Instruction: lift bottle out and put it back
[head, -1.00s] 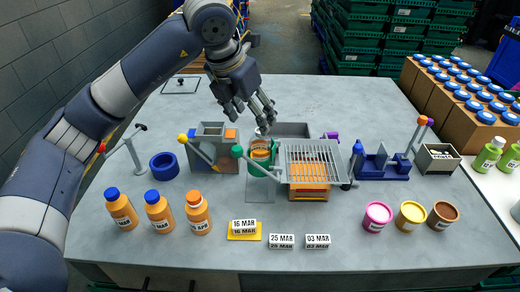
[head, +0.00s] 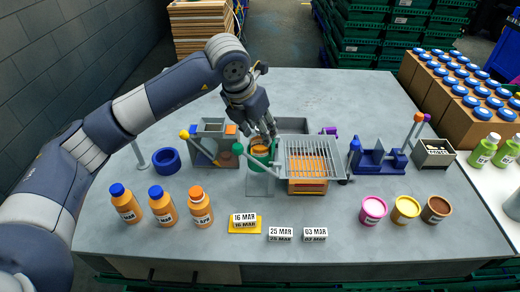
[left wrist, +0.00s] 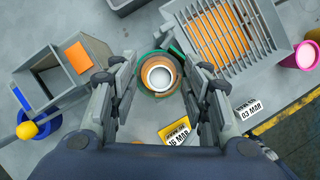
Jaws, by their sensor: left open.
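An orange-brown bottle (head: 259,152) stands in a round green holder (head: 246,160) near the middle of the table. In the left wrist view I look down on the bottle's pale round mouth (left wrist: 159,75), with the green holder (left wrist: 146,58) around it. My left gripper (head: 263,140) is just above the bottle and points down at it. It is open, and in the left wrist view its fingers (left wrist: 160,90) stand on both sides of the bottle, apart from it. My right gripper is not in view.
A wire rack (head: 313,158) stands close right of the holder, and a grey divided box (head: 212,130) close left. Several orange bottles (head: 162,205) stand at the front left. Date blocks (head: 280,234) lie at the front. The table's back is clear.

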